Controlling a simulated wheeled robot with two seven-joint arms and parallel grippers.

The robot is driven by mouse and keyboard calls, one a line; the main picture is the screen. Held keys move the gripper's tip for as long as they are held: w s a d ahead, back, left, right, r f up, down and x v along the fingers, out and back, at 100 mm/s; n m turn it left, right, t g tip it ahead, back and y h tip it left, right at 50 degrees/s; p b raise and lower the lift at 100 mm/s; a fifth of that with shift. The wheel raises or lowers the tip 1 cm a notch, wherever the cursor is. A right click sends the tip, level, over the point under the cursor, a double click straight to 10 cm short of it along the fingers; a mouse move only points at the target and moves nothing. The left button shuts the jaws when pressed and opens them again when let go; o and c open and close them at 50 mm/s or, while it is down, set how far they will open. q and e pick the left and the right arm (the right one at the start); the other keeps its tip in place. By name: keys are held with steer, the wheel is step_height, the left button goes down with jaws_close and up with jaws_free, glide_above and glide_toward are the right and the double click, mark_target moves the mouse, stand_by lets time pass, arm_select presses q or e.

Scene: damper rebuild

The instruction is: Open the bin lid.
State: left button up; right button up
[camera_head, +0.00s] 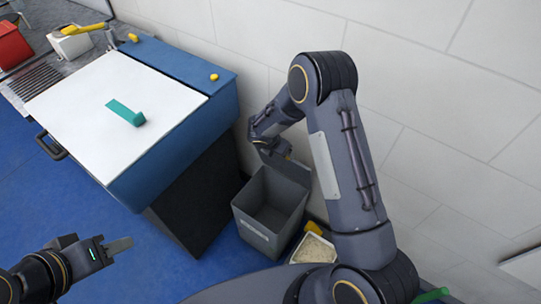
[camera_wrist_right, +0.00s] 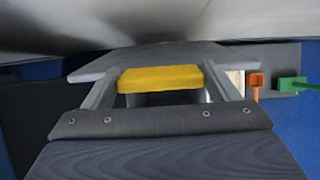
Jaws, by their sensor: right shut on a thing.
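The grey bin (camera_head: 258,232) stands on the floor by the wall, and I see into its dark inside. Its lid (camera_head: 288,168) is tilted up at the back edge. My right gripper (camera_head: 286,152) is at the top of the raised lid. In the right wrist view my right gripper (camera_wrist_right: 160,85) is shut on the yellow lid handle (camera_wrist_right: 160,78), with a finger on each side. The grey lid panel (camera_wrist_right: 150,53) shows beyond it. My left gripper (camera_head: 118,245) is at the lower left, away from the bin; its fingers are seen side-on.
A blue cabinet with a white top (camera_head: 85,110) stands left of the bin, with a teal strip (camera_head: 120,107) on it. A white tray (camera_head: 316,248) with a yellow item sits right of the bin. The wall is close behind. Blue floor (camera_head: 150,270) is clear in front.

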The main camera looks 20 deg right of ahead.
steer(key=shift+w+d+r, duration=0.25)
steer(key=shift+w+d, duration=0.4)
steer(key=shift+d, duration=0.2)
steer(key=o, duration=1.3)
steer(key=shift+a, duration=0.1)
steer(key=v, duration=0.7)
steer(key=shift+s+a+r, duration=0.15)
steer(key=shift+r, duration=0.15)
